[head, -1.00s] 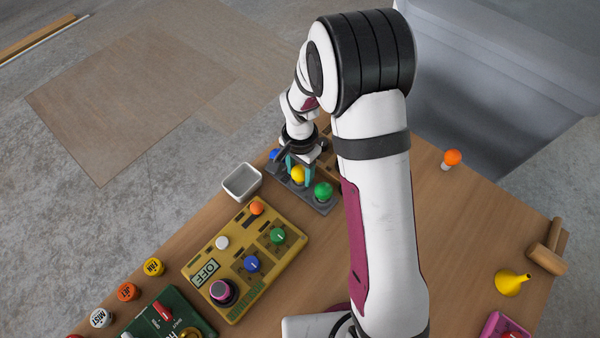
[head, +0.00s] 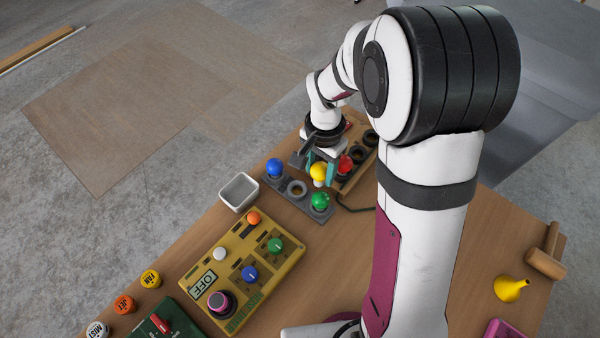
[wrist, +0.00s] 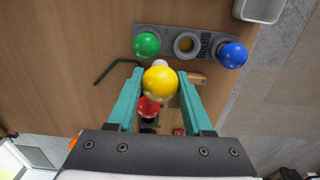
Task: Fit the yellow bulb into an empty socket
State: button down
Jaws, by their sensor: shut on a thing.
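The yellow bulb (head: 318,171) is clamped between the teal fingers of my gripper (wrist: 160,88), its white base pointing away from the wrist camera. It is clear of the grey rack (wrist: 168,42), whose middle hole (head: 296,189) is empty. A blue bulb (head: 274,167) and a green bulb (head: 319,200) stand in the rack's end holes. The wooden socket board (head: 352,181) lies just beyond the gripper, partly hidden by it. It bears a red bulb (head: 345,164) and dark, empty-looking sockets (head: 371,137). The red bulb also shows behind the yellow one in the wrist view (wrist: 148,107).
A white bin (head: 239,191) and a yellow control panel (head: 246,262) stand left of and nearer than the rack. A yellow funnel (head: 510,289) and a wooden mallet (head: 546,255) lie at right. My arm hides much of the table.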

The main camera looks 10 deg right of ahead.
jog(key=s+d+r, duration=0.1)
jog(key=d+r, duration=0.3)
jog(key=d, duration=0.3)
jog(key=w+d+f, duration=0.1)
jog(key=w+d, duration=0.4)
jog(key=w, duration=0.3)
jog(key=w+d+f, duration=0.2)
jog(key=w+d, duration=0.3)
jog(key=w, duration=0.3)
jog(key=shift+s+a+f, duration=0.15)
jog(key=shift+f, duration=1.1)
jog(key=shift+s+a+f, duration=0.1)
jog(key=shift+a+f, duration=0.05)
jog(key=shift+f, duration=1.05)
jog(key=shift+f, duration=0.55)
jog(key=c, duration=0.6)
grip_release()
notch_tip(320, 180, up, 11)
